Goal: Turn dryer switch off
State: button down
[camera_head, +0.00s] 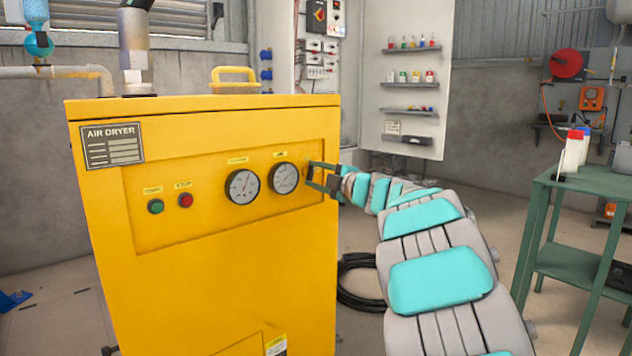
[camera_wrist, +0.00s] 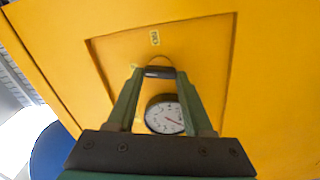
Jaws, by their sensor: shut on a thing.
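The yellow air dryer (camera_head: 210,260) stands at the left, with a recessed control panel on its front. My gripper (camera_head: 312,176) is at the right end of that panel, just right of the second gauge. In the wrist view my gripper's two green fingers (camera_wrist: 160,73) are closed on a small dark dryer switch (camera_wrist: 159,71) below a yellow label. The fingertips hide the switch's sides, and I cannot clearly read its turn position. In the head view the switch is mostly hidden by the fingers.
Two round gauges (camera_head: 243,187) sit left of my gripper; one gauge (camera_wrist: 165,115) shows between the fingers. A green button (camera_head: 155,206) and a red button (camera_head: 186,200) are further left. A green table (camera_head: 590,180) with bottles stands right. A black hose (camera_head: 358,285) lies on the floor.

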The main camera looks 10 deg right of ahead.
jog(key=shift+f+n+b, duration=0.2)
jog(key=shift+n+b, duration=0.55)
jog(key=shift+n, duration=0.75)
jog(key=c, duration=0.6)
grip_release()
jog(key=shift+r, duration=0.1)
jog(key=shift+s, duration=0.1)
jog(key=v, duration=0.7)
jog(key=shift+s+d, duration=0.2)
jog(key=shift+s, duration=0.05)
